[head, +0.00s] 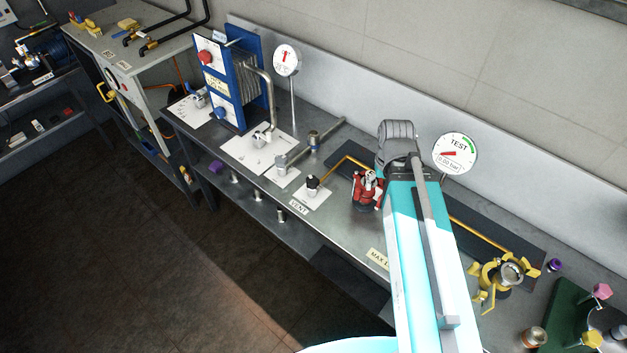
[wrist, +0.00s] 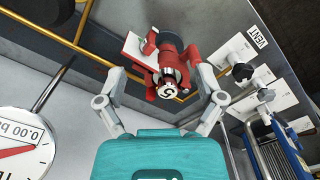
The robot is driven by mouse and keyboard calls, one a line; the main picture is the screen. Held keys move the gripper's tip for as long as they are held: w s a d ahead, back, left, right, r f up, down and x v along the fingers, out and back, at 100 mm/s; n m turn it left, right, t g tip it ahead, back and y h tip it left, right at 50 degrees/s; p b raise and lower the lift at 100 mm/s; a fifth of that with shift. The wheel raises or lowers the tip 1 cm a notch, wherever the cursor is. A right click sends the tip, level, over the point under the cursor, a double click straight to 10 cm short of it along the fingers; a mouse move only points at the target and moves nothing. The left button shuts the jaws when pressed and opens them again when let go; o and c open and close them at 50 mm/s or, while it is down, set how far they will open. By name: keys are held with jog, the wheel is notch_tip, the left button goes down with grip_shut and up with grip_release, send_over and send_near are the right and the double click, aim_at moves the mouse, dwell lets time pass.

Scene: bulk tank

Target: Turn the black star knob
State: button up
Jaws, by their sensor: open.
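The black star knob (head: 313,182) sits on a small white plate by the VENT label in the head view, left of my arm. In the wrist view the black star knob (wrist: 242,72) shows at the right, outside my fingers. My gripper (wrist: 158,68) is open, its two grey fingers spread wide with nothing held. A red device (wrist: 170,68) shows between and beyond the fingers; I cannot tell its distance from them. In the head view my arm hides most of the gripper, and my fingers cannot be made out clearly.
The red device (head: 367,190) stands right of the knob, joined by a brass pipe (head: 345,163). A TEST gauge (head: 455,152) stands behind. Left of the knob are a lever valve (head: 290,160) and a blue plate exchanger (head: 222,85). The bench front by the knob is clear.

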jog(key=w+a+n, duration=0.8)
jog(key=w+a, duration=0.1)
jog(key=a, duration=0.1)
jog(key=n, duration=0.7)
send_over(313, 180)
jog(key=shift+f+b, duration=0.3)
jog(key=shift+f, duration=0.2)
notch_tip(313, 180, down, 14)
jog(key=b, duration=1.3)
jog(key=shift+r+b, duration=0.25)
jog(key=shift+b, duration=0.15)
jog(key=shift+c, duration=0.2)
